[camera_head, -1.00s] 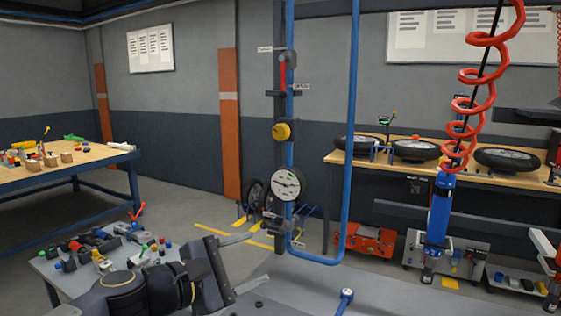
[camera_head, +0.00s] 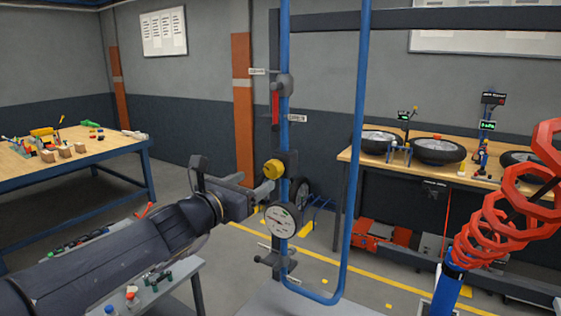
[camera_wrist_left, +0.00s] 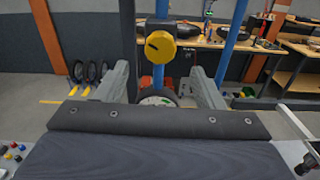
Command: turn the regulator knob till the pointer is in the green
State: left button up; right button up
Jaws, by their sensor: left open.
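The yellow regulator knob (camera_head: 273,169) sits on the blue pipe above the round white gauge (camera_head: 283,220). In the left wrist view the knob (camera_wrist_left: 160,47) shows between and beyond the two fingers, with a dark mark on its face. The gauge (camera_wrist_left: 157,99) shows just below it, mostly hidden by my gripper body. My left gripper (camera_head: 252,188) is open in front of the pipe, close to the knob and a little below it. I see no contact with it. The gauge has a small green zone and a dark pointer, too small to read surely. My right gripper is out of view.
A red-handled valve (camera_head: 275,104) is higher on the blue pipe (camera_head: 357,140). A small grey table (camera_head: 170,288) with parts stands under my left arm. A red coiled hose (camera_head: 500,200) hangs at the right. A wooden workbench (camera_head: 70,157) is at the left.

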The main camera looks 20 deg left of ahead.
aim_at(270, 172)
pick_arm(q)
jog(key=w, duration=0.5)
jog(key=w+d, duration=0.1)
jog(key=w, duration=0.1)
jog(key=shift+w, duration=0.2)
jog(key=shift+c, duration=0.2)
jog(key=c, duration=0.9)
